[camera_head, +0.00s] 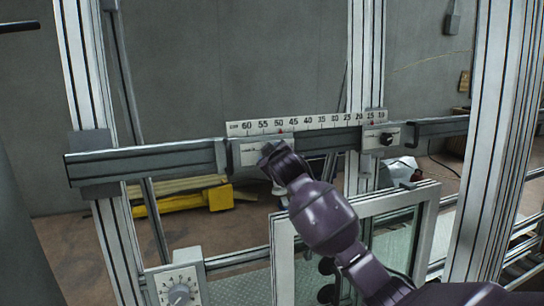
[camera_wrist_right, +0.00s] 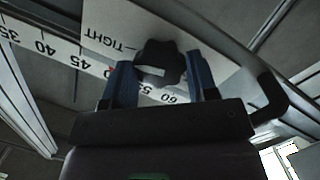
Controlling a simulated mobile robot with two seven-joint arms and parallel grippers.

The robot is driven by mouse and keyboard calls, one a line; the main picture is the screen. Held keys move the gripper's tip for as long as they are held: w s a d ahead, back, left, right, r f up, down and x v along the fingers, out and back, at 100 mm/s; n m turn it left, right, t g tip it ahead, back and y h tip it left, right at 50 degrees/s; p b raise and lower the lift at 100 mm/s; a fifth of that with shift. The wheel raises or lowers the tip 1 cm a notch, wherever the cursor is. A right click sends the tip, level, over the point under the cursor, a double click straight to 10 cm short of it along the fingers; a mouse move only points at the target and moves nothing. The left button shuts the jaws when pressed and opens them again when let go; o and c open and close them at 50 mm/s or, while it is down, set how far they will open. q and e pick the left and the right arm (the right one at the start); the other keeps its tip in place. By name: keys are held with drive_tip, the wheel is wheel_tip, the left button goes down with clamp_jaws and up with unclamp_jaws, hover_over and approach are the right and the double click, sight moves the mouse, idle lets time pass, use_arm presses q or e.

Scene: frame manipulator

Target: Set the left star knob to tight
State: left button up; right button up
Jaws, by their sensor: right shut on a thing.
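The left star knob (camera_wrist_right: 160,58) is black and lobed, and sits between the two blue fingers of my right gripper (camera_wrist_right: 158,70) in the right wrist view. The gripper is shut on it. The word TIGHT with a tick mark is printed on the white plate (camera_wrist_right: 105,35) beside the knob. A pale patch shows on the knob, but I cannot tell its setting. In the head view my right gripper (camera_head: 272,154) is at the left carriage plate (camera_head: 250,153) and hides the knob. My left gripper is not in view.
A numbered scale (camera_head: 300,122) runs along the grey rail (camera_head: 140,163). A second carriage with a black knob (camera_head: 388,139) is at the right. A white-framed panel (camera_head: 284,260) and a dial box (camera_head: 178,286) stand below. Upright posts (camera_head: 490,130) flank the frame.

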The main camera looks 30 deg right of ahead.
drive_tip(key=o, duration=0.9)
drive_tip(key=b+v, duration=0.1)
drive_tip(key=v, duration=1)
drive_tip(key=shift+b, duration=0.35)
drive_tip(key=shift+w, duration=0.1)
